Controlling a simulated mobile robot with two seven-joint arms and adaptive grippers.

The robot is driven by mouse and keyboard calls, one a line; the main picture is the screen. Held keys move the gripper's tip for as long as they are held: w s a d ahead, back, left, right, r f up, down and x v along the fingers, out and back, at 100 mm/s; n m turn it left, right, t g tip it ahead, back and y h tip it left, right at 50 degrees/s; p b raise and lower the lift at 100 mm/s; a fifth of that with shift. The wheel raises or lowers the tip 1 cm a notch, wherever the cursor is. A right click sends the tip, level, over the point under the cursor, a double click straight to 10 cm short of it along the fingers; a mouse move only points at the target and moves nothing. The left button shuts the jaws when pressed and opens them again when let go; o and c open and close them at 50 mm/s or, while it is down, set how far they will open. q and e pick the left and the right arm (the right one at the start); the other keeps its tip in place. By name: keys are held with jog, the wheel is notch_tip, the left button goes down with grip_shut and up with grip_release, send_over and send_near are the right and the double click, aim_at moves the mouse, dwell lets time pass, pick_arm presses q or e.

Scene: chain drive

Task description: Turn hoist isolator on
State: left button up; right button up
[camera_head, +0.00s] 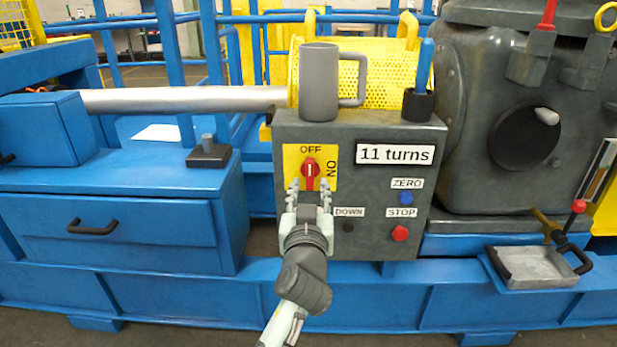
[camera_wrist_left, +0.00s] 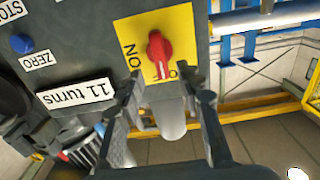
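The hoist isolator is a red rotary knob (camera_head: 310,170) on a yellow plate (camera_head: 290,157) marked OFF at the top and ON at the right. Its white mark stands upright, in line with OFF. My left gripper (camera_head: 310,186) is just in front of and below the knob, with its fingers spread. In the left wrist view the knob (camera_wrist_left: 159,52) shows clear beyond the two open fingers (camera_wrist_left: 168,97), with nothing between them. Whether a fingertip touches the plate I cannot tell. My right gripper is in neither view.
The grey control box (camera_head: 350,190) also carries an "11 turns" display (camera_head: 394,153), a blue ZERO button (camera_head: 406,198), a red STOP button (camera_head: 400,233) and a dark DOWN button (camera_head: 348,227). A grey mug (camera_head: 319,85) and a blue-handled tool (camera_head: 425,70) stand on top.

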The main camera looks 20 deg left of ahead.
aim_at(310, 175)
pick_arm(q)
jog(key=x, duration=0.5)
jog(key=shift+w+a, duration=0.15)
jog(key=shift+w, duration=0.2)
grip_shut()
